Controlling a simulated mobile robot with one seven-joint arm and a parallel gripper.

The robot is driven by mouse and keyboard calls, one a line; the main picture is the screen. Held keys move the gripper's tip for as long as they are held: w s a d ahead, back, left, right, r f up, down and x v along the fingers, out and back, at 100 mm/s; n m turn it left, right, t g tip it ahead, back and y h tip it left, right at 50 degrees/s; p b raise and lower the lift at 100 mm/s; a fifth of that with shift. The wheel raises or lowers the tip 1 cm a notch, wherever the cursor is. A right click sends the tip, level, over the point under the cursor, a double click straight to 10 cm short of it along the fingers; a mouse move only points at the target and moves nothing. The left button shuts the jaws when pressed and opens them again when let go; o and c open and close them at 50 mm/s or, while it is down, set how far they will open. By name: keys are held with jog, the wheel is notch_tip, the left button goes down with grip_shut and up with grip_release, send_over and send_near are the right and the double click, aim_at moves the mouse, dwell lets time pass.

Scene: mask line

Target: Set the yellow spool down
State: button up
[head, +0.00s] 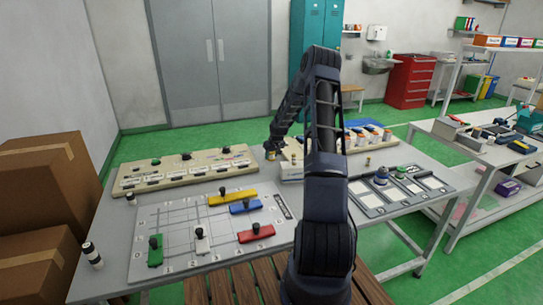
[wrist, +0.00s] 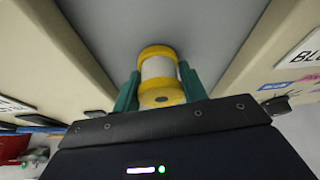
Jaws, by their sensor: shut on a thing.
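The yellow spool (wrist: 159,68) has yellow end flanges and a pale middle band. In the wrist view it sits between the two green fingers of my gripper (wrist: 158,84), which is shut on it. The grey tabletop (wrist: 200,20) shows behind the spool, between two beige boards. I cannot tell whether the spool touches the table. In the head view my gripper (head: 271,151) is small at the far part of the table, near the gap between the boards, and the spool shows only faintly there.
A beige labelled board (head: 185,172) lies left of my gripper. Another beige rack (head: 380,133) stands to the right. A white grid board (head: 170,225) with coloured blocks is at the near left. A grey tray panel (head: 400,190) lies on the right side.

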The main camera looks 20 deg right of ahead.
jog(key=shift+f, duration=0.15)
jog(key=o, duration=1)
jog(key=a+v, duration=0.1)
jog(key=v, duration=1.2)
jog(key=s+a+r+h, duration=0.1)
jog(key=s+a+r, duration=0.4)
jog(key=s+r, duration=0.6)
jog(key=s+a+r+h, duration=0.1)
jog(key=s+a+r, duration=0.3)
jog(key=s+r, duration=0.65)
jog(key=s+a+r, duration=0.1)
jog(key=s+a, duration=0.1)
jog(key=s, duration=0.8)
jog(key=s+a+r+m+y, duration=0.1)
jog(key=s+r, duration=0.1)
jog(key=s, duration=0.8)
jog(key=s+a+r, duration=0.2)
jog(key=s, duration=0.8)
jog(key=shift+s+a+r+m, duration=0.25)
jog(key=shift+s+a+m, duration=0.1)
jog(key=shift+m, duration=0.05)
